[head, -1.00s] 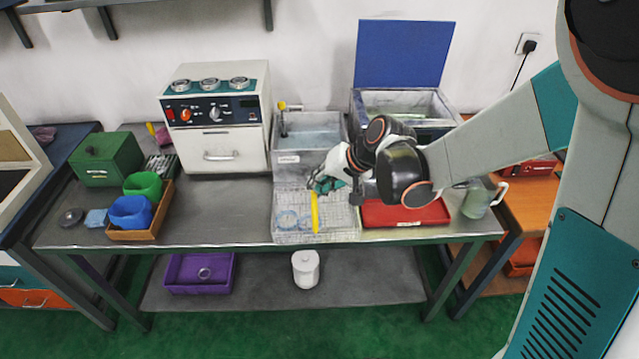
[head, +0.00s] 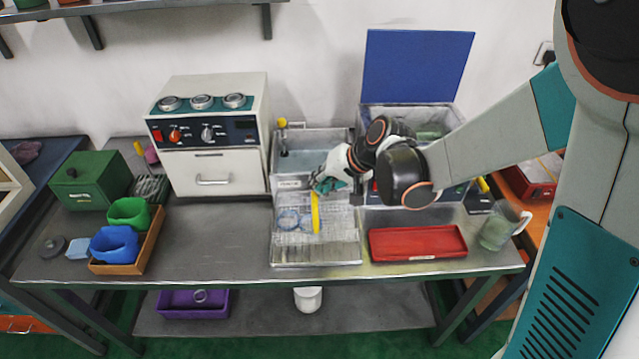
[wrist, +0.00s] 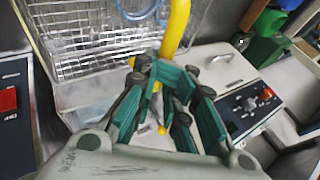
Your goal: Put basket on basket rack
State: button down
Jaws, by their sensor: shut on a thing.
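The wire basket (head: 295,222) has a yellow handle (head: 315,212) and holds pale blue rings (head: 288,220). In the head view it is in front of the water basin, over a ribbed metal tray (head: 316,257) that looks like the basket rack. I cannot tell whether it touches that tray. My gripper (head: 325,186) is at the far end of the handle. In the wrist view the teal fingers (wrist: 160,85) are shut on the yellow handle (wrist: 176,28), with the basket mesh (wrist: 85,45) beside it. The fingers partly hide the grip point.
The water basin (head: 309,150) stands behind the basket. A white control box (head: 212,140) is at left and a tank with a raised blue lid (head: 417,68) at right. A red tray (head: 418,243) and a glass jug (head: 500,228) lie to the right. Bare table lies left of the basket.

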jog(key=shift+f+b, duration=1.85)
jog(key=shift+f, duration=0.8)
jog(key=shift+a+f, duration=0.15)
jog(key=shift+a, duration=0.05)
jog(key=c, duration=1.4)
grip_release()
notch_tip(320, 180, up, 11)
jog(key=p, duration=0.7)
jog(key=shift+p, duration=0.3)
